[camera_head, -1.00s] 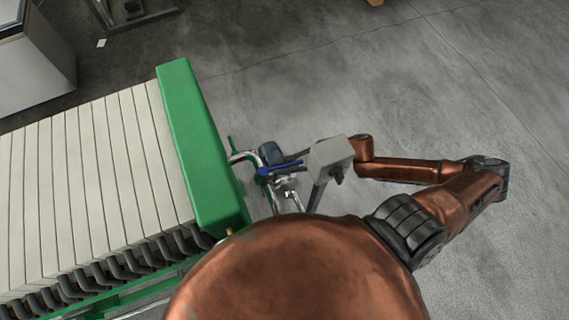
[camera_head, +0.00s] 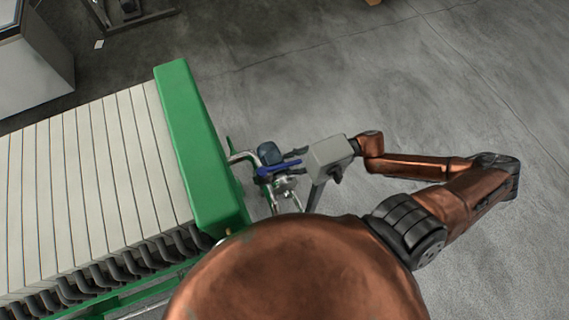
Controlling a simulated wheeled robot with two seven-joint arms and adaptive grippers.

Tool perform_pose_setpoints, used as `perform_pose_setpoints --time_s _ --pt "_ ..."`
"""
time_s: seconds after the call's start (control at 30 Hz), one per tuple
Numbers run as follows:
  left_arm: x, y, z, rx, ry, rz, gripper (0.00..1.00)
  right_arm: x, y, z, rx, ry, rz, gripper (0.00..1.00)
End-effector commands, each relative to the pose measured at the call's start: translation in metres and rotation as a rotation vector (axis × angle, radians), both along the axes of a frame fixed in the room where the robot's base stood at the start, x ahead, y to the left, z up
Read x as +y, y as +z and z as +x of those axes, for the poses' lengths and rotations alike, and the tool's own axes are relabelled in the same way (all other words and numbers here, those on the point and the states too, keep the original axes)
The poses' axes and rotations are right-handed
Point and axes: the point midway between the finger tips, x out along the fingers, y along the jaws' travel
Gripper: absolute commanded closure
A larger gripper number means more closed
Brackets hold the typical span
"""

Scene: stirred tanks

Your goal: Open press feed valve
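The press feed valve has a blue lever handle (camera_head: 279,168) and sits on metal pipework at the end of the filter press, left of a grey box. The lever points to the right and slightly up in the picture. My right gripper (camera_head: 292,165) is at the lever's right end, with dark fingers showing on either side of it, apart. The grey box hides the gripper's body, and I cannot see whether the fingers touch the lever. My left gripper is not in view.
The filter press has a green end beam (camera_head: 199,145) and several pale plates (camera_head: 95,175). Clear grey floor lies to the right and behind.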

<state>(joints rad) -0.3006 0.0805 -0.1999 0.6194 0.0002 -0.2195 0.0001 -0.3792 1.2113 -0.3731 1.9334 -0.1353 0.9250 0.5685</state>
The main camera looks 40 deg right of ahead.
Motion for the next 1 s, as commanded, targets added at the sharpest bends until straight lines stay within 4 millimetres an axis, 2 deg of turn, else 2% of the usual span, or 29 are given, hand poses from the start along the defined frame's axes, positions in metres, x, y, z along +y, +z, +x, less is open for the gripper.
perform_pose_setpoints --time_s 0.03,0.2,0.4,0.77,0.83,0.93,1.0 --pt "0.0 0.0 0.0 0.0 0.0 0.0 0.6 -0.011 -0.002 -0.005 0.004 -0.002 -0.005 0.71" --pt "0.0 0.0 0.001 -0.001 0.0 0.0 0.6 -0.043 -0.001 -0.017 0.004 -0.002 -0.004 0.71" --pt "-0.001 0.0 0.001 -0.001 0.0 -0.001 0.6 -0.067 -0.001 -0.026 0.001 0.0 -0.002 0.71" --pt "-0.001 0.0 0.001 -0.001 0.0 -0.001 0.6 -0.074 0.0 -0.029 -0.001 0.0 0.0 0.71" --pt "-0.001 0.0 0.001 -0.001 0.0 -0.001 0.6 -0.074 -0.001 -0.029 -0.001 -0.002 -0.001 0.75" --pt "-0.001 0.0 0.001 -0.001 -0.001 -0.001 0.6 -0.083 -0.012 -0.021 -0.002 -0.048 -0.018 0.82" --pt "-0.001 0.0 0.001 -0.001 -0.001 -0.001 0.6 -0.1 -0.035 -0.008 -0.001 -0.133 -0.048 0.86"
